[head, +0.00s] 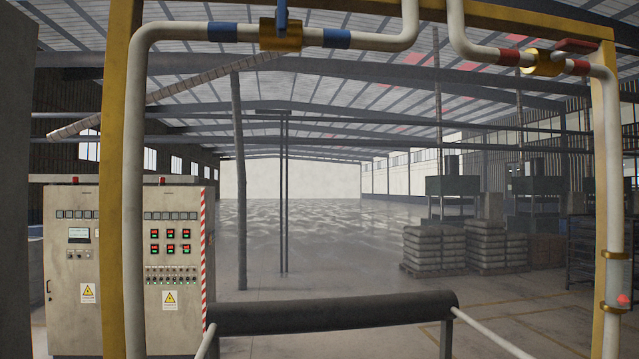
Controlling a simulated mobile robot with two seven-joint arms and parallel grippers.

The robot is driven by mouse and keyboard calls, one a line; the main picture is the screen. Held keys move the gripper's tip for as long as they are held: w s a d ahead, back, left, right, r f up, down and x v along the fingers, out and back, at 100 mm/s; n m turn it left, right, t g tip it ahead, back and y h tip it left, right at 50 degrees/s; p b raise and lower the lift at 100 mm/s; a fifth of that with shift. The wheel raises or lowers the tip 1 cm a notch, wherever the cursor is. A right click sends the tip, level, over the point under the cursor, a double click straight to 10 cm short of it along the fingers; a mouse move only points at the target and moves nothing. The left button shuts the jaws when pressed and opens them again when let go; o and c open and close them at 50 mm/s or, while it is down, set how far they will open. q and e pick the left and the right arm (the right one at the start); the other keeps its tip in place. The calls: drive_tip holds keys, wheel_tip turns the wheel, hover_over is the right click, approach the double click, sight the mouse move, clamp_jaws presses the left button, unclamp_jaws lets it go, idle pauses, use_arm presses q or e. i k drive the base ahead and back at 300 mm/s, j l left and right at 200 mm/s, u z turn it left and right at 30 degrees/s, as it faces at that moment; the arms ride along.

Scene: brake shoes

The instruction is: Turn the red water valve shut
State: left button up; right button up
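The red water valve has a brass body (543,62) on a white pipe at the upper right, between two red bands. Its red lever handle (577,46) sits just above the body and points right, roughly along the pipe. A second valve with a brass body (281,35) sits on the white pipe at the upper left, between blue bands. Its blue handle (282,13) points up, across the pipe, and its top is cut off by the picture edge. Neither of my grippers is in view.
A yellow frame (115,150) surrounds the pipes. A dark horizontal bar (333,312) on white tubes crosses the lower middle; I cannot tell whether it is mine. Control cabinets (176,335) stand at left. Stacked sacks (435,248) stand farther back at right. The middle floor is open.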

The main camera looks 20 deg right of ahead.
sight(566, 47)
drive_tip(key=z, duration=1.75)
